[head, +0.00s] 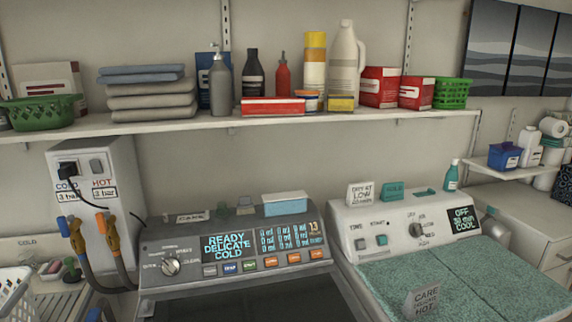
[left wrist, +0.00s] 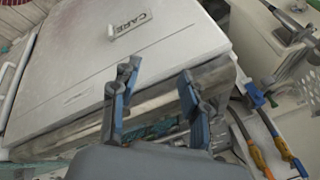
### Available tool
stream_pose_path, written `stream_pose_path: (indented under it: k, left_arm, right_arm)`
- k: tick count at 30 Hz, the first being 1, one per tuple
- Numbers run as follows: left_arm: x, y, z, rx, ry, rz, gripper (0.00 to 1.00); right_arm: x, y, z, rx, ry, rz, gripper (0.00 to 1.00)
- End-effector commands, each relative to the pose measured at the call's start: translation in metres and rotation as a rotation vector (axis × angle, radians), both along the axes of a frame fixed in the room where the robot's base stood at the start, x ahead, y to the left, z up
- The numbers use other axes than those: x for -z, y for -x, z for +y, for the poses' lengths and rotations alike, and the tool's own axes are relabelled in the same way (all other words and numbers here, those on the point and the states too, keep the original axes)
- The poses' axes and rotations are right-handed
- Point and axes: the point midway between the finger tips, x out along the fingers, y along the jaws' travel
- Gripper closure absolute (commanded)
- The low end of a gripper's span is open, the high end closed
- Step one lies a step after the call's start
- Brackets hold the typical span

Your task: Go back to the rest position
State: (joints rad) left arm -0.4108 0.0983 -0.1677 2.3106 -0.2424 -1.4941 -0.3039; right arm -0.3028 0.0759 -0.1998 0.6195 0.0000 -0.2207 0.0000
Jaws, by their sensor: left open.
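My left gripper (left wrist: 157,85) shows in the left wrist view, with its two blue-and-grey fingers spread apart and nothing between them. Neither gripper appears in the head view. My right gripper is not in view at all.
In the head view, a washer control panel (head: 235,250) stands beside a machine topped with a teal mat (head: 470,275). A wall shelf (head: 200,123) holds bottles, boxes and folded towels.

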Motion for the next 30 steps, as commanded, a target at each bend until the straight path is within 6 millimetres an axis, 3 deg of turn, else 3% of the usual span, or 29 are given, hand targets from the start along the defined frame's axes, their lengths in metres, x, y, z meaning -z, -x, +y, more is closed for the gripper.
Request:
stream_pose_path:
  k: [3,10,23,26,30]
  left_arm:
    - [-0.002,0.03,-0.01,-0.094,0.125,0.034,0.55]
    - [-0.011,0.078,-0.03,-0.256,0.324,0.107,0.55]
    - [0.105,0.058,-0.032,-0.249,0.306,0.14,0.55]
    - [0.143,0.058,-0.033,-0.249,0.302,0.154,0.55]
    - [0.215,0.064,-0.032,-0.249,0.297,0.18,0.55]
  right_arm:
    - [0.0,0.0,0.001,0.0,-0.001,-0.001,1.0]
    - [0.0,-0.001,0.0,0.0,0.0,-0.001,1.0]
    - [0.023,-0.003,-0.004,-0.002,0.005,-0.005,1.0]
    - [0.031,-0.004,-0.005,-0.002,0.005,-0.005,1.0]
    - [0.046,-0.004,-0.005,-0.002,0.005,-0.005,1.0]
